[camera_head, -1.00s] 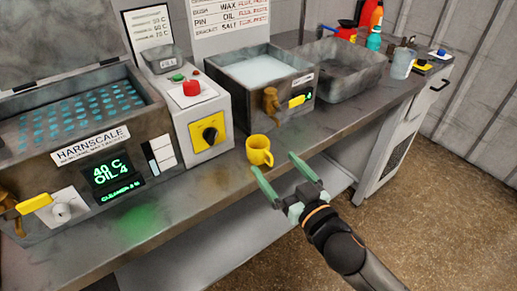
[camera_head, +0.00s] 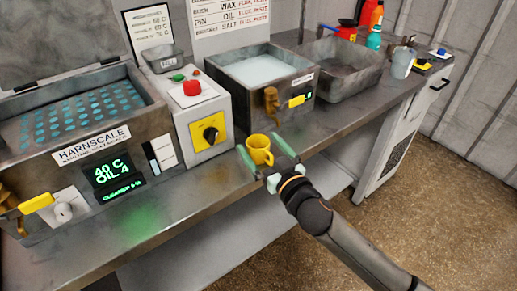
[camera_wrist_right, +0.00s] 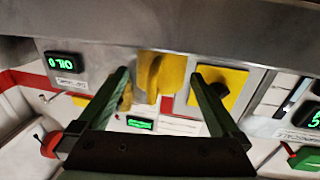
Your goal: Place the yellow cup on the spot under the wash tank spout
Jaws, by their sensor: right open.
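The yellow cup (camera_head: 259,149) stands upright near the front edge of the bench, its handle toward the lower right. My right gripper (camera_head: 257,142) is open, with one green finger on each side of the cup; I cannot tell whether they touch it. In the right wrist view, the cup (camera_wrist_right: 160,75) shows between the open fingers (camera_wrist_right: 160,80). A tank of pale liquid (camera_head: 260,68) has a brass spout (camera_head: 271,100) and yellow lever, behind the cup and slightly right. No marked spot shows clearly below this spout. My left gripper is out of view.
The HARNSCALE tank (camera_head: 85,125) has another brass spout (camera_head: 9,200) at far left. A control box (camera_head: 203,115) with a black knob stands behind the cup, to the left. An empty grey basin (camera_head: 345,72) and a pale cup (camera_head: 403,62) are at right. The bench front at left is clear.

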